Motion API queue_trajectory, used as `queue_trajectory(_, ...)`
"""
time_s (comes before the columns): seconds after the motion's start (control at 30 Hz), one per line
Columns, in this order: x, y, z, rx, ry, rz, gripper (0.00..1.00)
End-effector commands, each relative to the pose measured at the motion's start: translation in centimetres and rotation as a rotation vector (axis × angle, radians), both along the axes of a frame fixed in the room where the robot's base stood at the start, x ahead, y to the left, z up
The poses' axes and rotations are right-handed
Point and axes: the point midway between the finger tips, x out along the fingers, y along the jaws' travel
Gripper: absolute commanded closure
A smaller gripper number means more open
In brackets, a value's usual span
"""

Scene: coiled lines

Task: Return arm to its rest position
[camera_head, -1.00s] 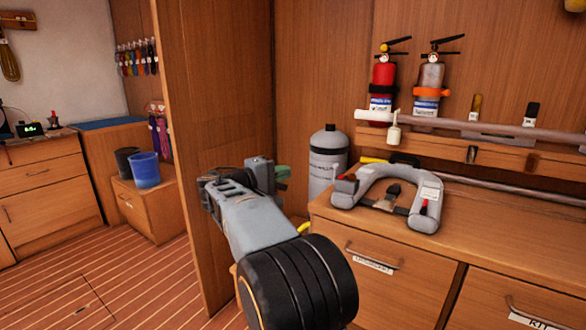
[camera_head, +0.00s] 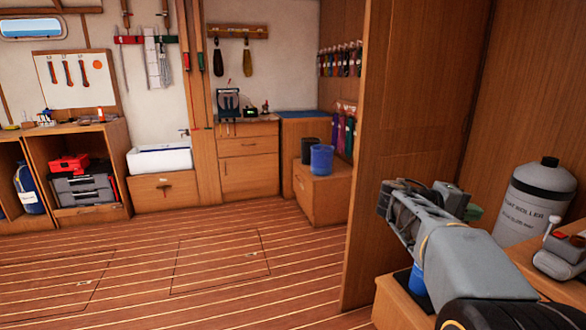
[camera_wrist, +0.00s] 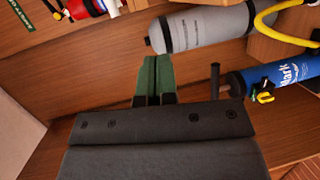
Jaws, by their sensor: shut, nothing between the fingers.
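My arm shows at the lower right of the head view, reaching toward the wooden partition. My gripper's green fingers (camera_wrist: 153,78) show in the wrist view, pressed together with nothing between them. In the head view only a bit of green (camera_head: 473,212) shows behind my wrist. The fingers point toward a wooden panel, and a grey cylinder (camera_wrist: 205,28) lies across the picture beyond them. The same cylinder stands upright right of my arm in the head view (camera_head: 532,203).
A wooden partition (camera_head: 415,130) stands close to the left of my arm. A blue cylinder (camera_wrist: 275,80) is near the gripper in the wrist view. Two buckets (camera_head: 321,160) stand on a box further back. The striped floor (camera_head: 215,265) is open.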

Motion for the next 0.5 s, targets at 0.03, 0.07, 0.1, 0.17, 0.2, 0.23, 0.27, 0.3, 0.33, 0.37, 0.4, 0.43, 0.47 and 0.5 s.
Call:
queue_trajectory(0.03,-0.8,1.0,2.1,0.078,-0.005,0.024,1.0)
queue_trajectory(0.07,-1.3,1.7,2.3,0.136,-0.007,0.039,1.0)
queue_trajectory(0.1,-2.1,2.8,2.5,0.219,-0.01,0.06,1.0)
queue_trajectory(0.17,-3.2,4.8,2.6,0.353,-0.019,0.097,1.0)
queue_trajectory(0.2,-4.1,6.3,2.7,0.443,-0.026,0.12,1.0)
queue_trajectory(0.23,-4.7,7.4,2.7,0.511,-0.034,0.136,1.0)
queue_trajectory(0.27,-5.3,8.6,2.7,0.576,-0.044,0.153,1.0)
queue_trajectory(0.3,-6.2,10.2,2.8,0.661,-0.054,0.173,1.0)
queue_trajectory(0.33,-6.8,11.4,2.9,0.724,-0.067,0.187,1.0)
queue_trajectory(0.37,-7.4,12.6,3.0,0.784,-0.079,0.199,1.0)
queue_trajectory(0.4,-8.2,14.1,3.2,0.862,-0.095,0.214,1.0)
queue_trajectory(0.43,-8.7,15.2,3.4,0.916,-0.109,0.225,1.0)
queue_trajectory(0.47,-9.2,16.3,3.5,0.966,-0.123,0.234,1.0)
queue_trajectory(0.5,-9.9,17.7,3.8,1.031,-0.141,0.244,1.0)
